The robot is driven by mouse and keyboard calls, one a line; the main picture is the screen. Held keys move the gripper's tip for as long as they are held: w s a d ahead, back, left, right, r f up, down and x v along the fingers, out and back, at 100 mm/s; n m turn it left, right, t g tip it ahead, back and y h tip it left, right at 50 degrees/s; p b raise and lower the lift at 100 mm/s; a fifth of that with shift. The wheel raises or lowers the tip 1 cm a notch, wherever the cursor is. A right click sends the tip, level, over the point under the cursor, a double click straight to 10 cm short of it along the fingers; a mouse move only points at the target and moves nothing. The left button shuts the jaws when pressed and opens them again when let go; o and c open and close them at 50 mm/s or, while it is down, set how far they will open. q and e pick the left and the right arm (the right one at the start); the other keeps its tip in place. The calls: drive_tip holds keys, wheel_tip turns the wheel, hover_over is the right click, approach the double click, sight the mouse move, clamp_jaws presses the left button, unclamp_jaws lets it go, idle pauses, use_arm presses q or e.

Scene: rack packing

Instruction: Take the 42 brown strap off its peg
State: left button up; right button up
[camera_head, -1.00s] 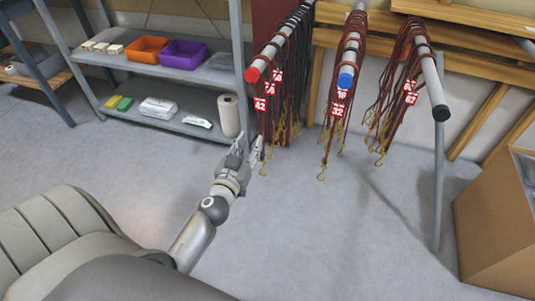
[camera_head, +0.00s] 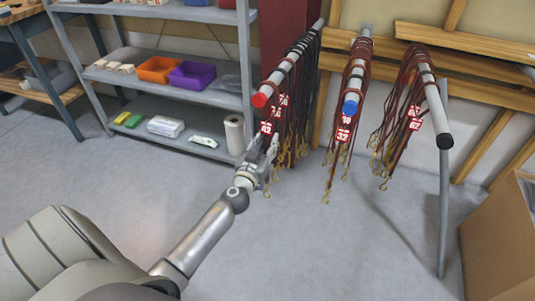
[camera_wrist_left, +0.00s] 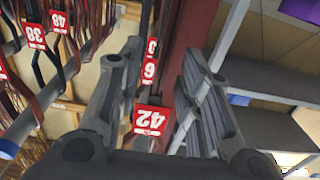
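The 42 brown strap (camera_head: 268,146) hangs from the red-capped peg (camera_head: 260,99), in front of other straps on that peg. Its red 42 tag (camera_head: 267,128) also shows in the left wrist view (camera_wrist_left: 152,120), upside down between the fingers. My left gripper (camera_head: 263,150) is just below the tag in the head view. In the left wrist view its two fingers (camera_wrist_left: 155,85) stand apart on both sides of the strap and tag. Whether the fingers touch the strap cannot be told. My right gripper is not in view.
A blue-capped peg (camera_head: 350,107) and a black-capped peg (camera_head: 443,140) with more straps are to the right. A grey shelf (camera_head: 150,112) with bins stands left. A cardboard box (camera_head: 492,240) is at right. The floor between is clear.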

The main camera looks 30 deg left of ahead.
use_arm(q)
drive_tip(key=shift+w+a, duration=0.15)
drive_tip(key=shift+w, duration=0.55)
drive_tip(key=shift+c, duration=0.2)
clamp_jaws()
